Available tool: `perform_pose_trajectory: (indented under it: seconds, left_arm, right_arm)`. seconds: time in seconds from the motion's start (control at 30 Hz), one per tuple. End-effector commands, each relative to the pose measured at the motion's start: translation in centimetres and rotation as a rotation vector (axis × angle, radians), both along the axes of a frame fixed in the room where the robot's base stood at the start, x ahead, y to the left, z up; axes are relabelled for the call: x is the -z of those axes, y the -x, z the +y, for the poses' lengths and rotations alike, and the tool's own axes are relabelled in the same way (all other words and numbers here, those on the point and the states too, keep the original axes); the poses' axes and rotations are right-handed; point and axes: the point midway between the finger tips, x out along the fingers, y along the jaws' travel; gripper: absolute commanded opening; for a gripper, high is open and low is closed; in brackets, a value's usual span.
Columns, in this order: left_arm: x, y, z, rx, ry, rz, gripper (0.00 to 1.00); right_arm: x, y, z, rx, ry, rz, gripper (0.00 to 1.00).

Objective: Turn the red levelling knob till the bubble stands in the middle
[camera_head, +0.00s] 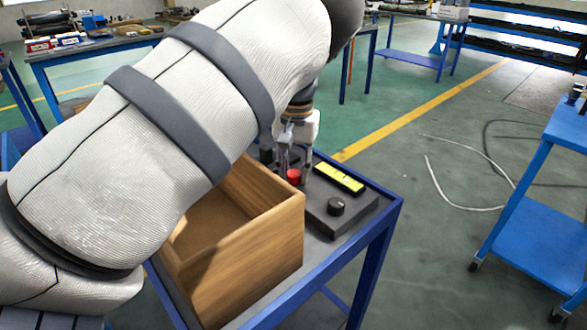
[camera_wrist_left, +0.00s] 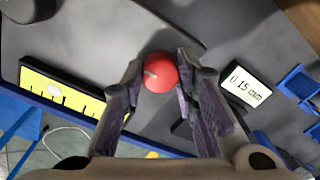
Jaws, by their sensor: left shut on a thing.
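The red levelling knob (camera_head: 294,176) stands on a dark grey plate (camera_head: 322,222). It also shows in the left wrist view (camera_wrist_left: 158,76), with a light mark on its face. My left gripper (camera_head: 297,158) reaches down from above with one finger on each side of the knob, shut on it. The yellow level (camera_head: 339,178) lies beside the knob. In the left wrist view the level (camera_wrist_left: 62,93) shows black graduation lines and a pale patch, but I cannot tell the bubble's exact place. My right gripper is not in view.
A display (camera_wrist_left: 247,86) reads 0.15 mm. A black knob (camera_head: 335,206) sits on the plate's near corner. An open wooden box (camera_head: 250,255) stands left of the plate on the blue-framed table (camera_head: 372,240). My left arm covers much of the head view. Another blue table (camera_head: 535,195) stands right.

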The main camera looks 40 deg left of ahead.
Motion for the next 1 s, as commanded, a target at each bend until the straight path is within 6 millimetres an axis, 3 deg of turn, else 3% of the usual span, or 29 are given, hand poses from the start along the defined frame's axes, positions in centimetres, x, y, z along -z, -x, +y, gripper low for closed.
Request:
perform_pose_trajectory:
  seconds: [0.3, 1.0]
  left_arm:
    - [-0.21, -0.05, -0.01, -0.261, 0.003, -0.004, 0.0]
    - [0.09, -0.04, -0.02, -0.927, 0.002, 0.002, 0.0]
  right_arm:
    - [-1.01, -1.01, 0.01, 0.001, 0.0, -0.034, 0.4]
    - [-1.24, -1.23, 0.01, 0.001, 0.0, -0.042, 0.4]
